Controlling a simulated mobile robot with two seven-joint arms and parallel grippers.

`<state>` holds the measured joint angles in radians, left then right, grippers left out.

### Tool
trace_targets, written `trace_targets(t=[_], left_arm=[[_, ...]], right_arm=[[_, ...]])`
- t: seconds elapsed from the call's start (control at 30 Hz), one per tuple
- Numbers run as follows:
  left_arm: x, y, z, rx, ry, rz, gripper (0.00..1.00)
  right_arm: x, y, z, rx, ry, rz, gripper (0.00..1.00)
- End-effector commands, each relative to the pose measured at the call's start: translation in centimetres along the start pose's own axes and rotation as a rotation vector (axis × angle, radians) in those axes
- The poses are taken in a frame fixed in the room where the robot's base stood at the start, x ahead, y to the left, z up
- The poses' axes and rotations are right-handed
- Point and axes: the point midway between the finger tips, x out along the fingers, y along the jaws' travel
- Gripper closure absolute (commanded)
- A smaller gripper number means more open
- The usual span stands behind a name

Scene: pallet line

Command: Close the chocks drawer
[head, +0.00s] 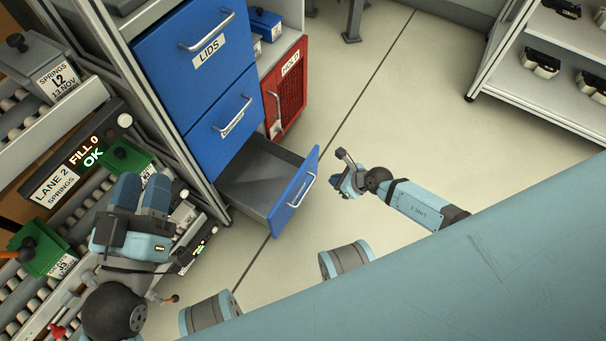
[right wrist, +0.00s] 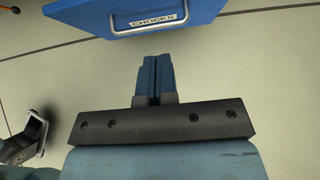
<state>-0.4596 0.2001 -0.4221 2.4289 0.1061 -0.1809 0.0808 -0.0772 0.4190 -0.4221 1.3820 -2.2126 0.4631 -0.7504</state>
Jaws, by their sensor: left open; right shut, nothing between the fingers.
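The chocks drawer (head: 258,186) is the lowest drawer of the blue cabinet and stands pulled out; the part of its inside that I see looks empty. Its blue front with a metal handle faces my right gripper (head: 340,178). In the right wrist view the drawer front (right wrist: 195,12) shows its CHOCKS label at the top. My right gripper's fingers (right wrist: 153,60) are shut with nothing between them, pointing at the handle and apart from it in the picture. My left gripper (head: 143,184) is open and empty over the lane at the left, away from the drawer.
Two closed blue drawers, the upper labelled LIDS (head: 200,50), sit above. A red mesh HOLD door (head: 289,88) is right of them. Roller lanes with a green bin (head: 40,250) fill the left. A shelf (head: 540,85) stands at upper right. Floor before the drawer is clear.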

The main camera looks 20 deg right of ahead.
Motion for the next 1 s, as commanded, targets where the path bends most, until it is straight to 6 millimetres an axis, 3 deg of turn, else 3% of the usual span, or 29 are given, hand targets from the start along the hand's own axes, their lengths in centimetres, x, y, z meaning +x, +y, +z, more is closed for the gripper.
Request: trace_targets(t=[0.43,0.6,1.0], left_arm=[[-0.8,-1.1,7.4,-0.01,-0.225,0.02,0.57],[-1.0,-1.2,8.4,-0.011,-0.271,0.025,0.57],[-1.1,-1.2,8.9,-0.012,-0.298,0.029,0.57]], right_arm=[[9.6,0.1,-0.2,0.004,-0.004,0.001,1.0],[10.9,0.1,1.9,0.003,-0.005,0.001,1.0],[11.6,0.1,2.9,0.004,-0.003,0.001,1.0]])
